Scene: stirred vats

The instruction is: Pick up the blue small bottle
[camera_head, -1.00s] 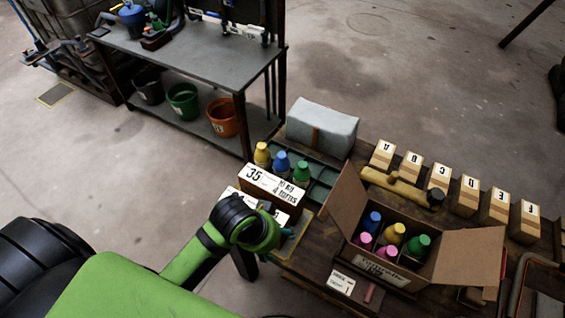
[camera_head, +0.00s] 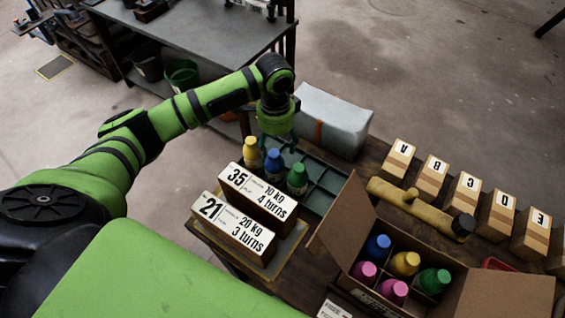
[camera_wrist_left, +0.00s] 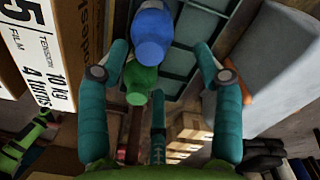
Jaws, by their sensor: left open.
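A small blue bottle (camera_head: 273,163) stands between a yellow bottle (camera_head: 252,152) and a green bottle (camera_head: 297,178) at the left edge of a green divided tray (camera_head: 322,188). Another blue bottle (camera_head: 377,247) sits in the open cardboard box (camera_head: 335,225). My left gripper (camera_head: 279,140) is open and empty, just behind the row of three bottles. In the left wrist view, the blue bottle (camera_wrist_left: 150,32) shows between the spread fingertips (camera_wrist_left: 161,48), nearer the left finger, with the green bottle (camera_wrist_left: 140,80) below it. I cannot tell whether any finger touches a bottle. My right gripper is not in view.
Two labelled boxes, 35 (camera_head: 258,193) and 21 (camera_head: 233,228), stand in front of the bottles. A grey wrapped block (camera_head: 335,120) is behind the tray.

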